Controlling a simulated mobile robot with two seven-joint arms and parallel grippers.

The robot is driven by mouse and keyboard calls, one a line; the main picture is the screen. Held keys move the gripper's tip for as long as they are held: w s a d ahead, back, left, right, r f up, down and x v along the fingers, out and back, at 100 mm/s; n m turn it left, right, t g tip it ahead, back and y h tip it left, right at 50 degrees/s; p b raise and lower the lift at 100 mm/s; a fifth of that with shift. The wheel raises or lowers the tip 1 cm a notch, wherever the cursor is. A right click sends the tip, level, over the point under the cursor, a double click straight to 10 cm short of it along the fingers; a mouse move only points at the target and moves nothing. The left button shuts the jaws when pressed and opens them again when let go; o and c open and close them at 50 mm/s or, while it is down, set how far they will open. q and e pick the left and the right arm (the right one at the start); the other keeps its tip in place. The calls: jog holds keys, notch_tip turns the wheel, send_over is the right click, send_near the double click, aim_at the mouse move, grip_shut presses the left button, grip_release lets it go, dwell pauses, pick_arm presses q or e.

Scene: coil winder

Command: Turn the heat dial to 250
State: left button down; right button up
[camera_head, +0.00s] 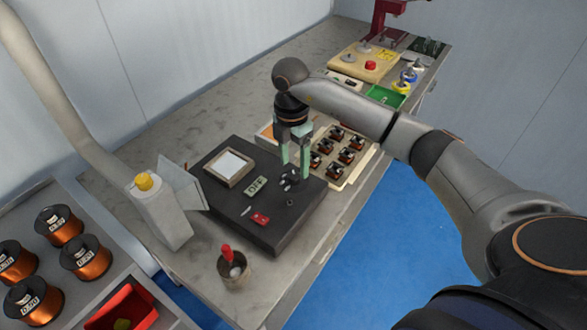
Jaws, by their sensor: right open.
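The heat dial (289,181) is a small dark knob on top of the black control box (240,219) in the middle of the bench. Its pointer and scale are too small to read. My right gripper (294,169) points down right at the dial, with its two green fingers apart, one on each side of or just above it. I cannot tell whether the fingers touch it. My left gripper is not in view.
A tray of small coils (361,147) lies just behind the box. A cup with a red-handled tool (234,271) stands in front. A grey post with a yellow knob (146,183) stands left, beside copper wire spools (85,257). The bench's back left is clear.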

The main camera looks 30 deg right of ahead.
aim_at(294, 175)
jog(key=shift+f, duration=1.65)
grip_shut()
